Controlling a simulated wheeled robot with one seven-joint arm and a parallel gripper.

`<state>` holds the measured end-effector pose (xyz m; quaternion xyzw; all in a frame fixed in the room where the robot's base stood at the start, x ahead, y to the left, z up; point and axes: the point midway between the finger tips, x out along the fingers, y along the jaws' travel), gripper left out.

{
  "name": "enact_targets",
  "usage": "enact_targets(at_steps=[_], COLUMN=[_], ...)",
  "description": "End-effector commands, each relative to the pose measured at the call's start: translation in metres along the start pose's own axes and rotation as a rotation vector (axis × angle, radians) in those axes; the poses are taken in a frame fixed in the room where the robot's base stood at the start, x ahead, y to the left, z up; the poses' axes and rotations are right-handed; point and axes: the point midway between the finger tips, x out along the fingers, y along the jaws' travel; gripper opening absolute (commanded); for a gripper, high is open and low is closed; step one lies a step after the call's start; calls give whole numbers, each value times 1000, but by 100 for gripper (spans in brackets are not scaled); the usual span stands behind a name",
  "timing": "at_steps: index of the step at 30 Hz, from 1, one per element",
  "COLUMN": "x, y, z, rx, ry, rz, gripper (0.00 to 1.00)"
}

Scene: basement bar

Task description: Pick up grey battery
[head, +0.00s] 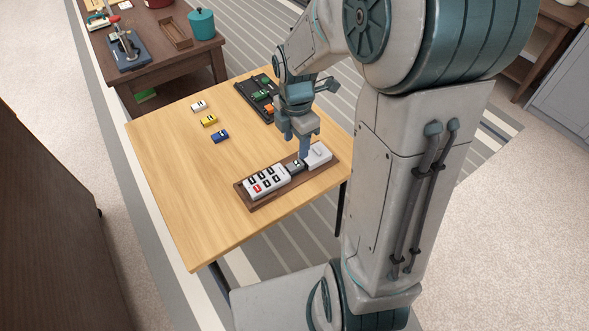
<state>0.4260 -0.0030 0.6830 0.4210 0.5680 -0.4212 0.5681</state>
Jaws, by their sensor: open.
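A small grey block with a dark part (296,167), which looks like the grey battery, sits on the brown wooden tray (247,203) near the right front of the light wood table. It lies between a white panel with dark and red keys (266,183) and a white block (318,155). My gripper (302,152) is open and points down just above the grey block's far side. One finger partly overlaps that area, so I cannot tell whether it touches. No held object shows.
White (199,106), yellow (208,121) and blue (220,136) small blocks lie on the table (180,180). A black tray (246,91) with green and orange blocks stands behind my gripper. A dark wooden table (150,76) stands behind. The left front of the table is clear.

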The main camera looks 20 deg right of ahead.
Motion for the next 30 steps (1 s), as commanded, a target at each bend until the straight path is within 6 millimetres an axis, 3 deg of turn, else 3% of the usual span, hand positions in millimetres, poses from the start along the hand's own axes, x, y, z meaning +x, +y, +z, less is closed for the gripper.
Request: enact_targets(at_steps=[3, 13, 21, 30], x=[26, 47, 86, 90], y=[-1, 2, 7, 8], z=[0, 0, 0, 1], rx=[1, 2, 2, 2], ry=[2, 1, 1, 0], rz=[-4, -1, -2, 1], gripper=[49, 49, 49, 47])
